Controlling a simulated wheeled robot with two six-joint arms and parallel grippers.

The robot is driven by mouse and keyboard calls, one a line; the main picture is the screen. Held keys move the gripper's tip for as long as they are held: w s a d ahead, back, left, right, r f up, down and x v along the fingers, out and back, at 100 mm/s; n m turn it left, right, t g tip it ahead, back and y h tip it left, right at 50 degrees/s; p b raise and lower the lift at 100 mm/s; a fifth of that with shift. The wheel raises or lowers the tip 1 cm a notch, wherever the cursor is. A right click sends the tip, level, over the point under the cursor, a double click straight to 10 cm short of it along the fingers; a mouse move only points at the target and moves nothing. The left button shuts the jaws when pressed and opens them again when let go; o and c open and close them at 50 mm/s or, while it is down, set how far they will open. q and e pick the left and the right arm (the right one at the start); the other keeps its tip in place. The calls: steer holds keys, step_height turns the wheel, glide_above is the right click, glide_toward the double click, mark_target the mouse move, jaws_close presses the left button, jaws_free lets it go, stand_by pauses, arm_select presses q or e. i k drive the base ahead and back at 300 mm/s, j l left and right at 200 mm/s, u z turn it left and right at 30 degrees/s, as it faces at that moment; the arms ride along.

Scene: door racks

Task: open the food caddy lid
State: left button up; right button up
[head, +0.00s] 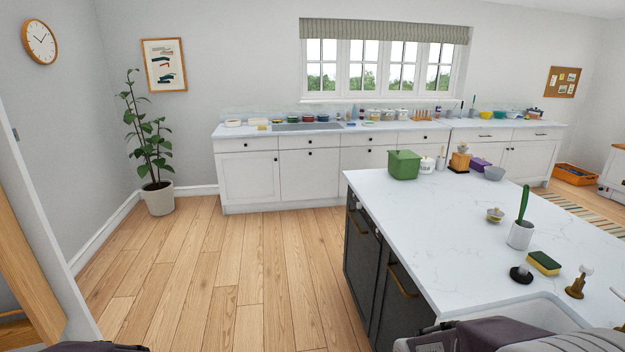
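A green box with a lid, which looks like the food caddy (403,166), stands upright at the far left corner of the white island worktop. Its lid appears closed, with a small raised part on top. Neither of my grippers shows in the head view. Only grey and dark parts of my own body show along the bottom edge, well apart from the caddy.
The island worktop (430,225) also bears a white jar (427,165), a grey bowl (494,173), a brush pot (520,235), a sponge (543,263) and a sink at the front. Open wooden floor (240,265) lies left of the island. Counters line the back wall.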

mark_target(404, 154)
steer(key=i+z, duration=0.1)
steer(key=i, duration=0.4)
steer(key=i+j, duration=0.1)
steer(key=i, duration=0.4)
steer(key=i+z, duration=0.15)
steer(key=i, duration=0.3)
steer(key=i+j, duration=0.2)
steer(key=i, duration=0.3)
steer(key=i+j+z, duration=0.15)
steer(key=i, duration=0.35)
steer(key=i+j, duration=0.15)
steer(key=i, duration=0.3)
steer(key=l+z, duration=0.05)
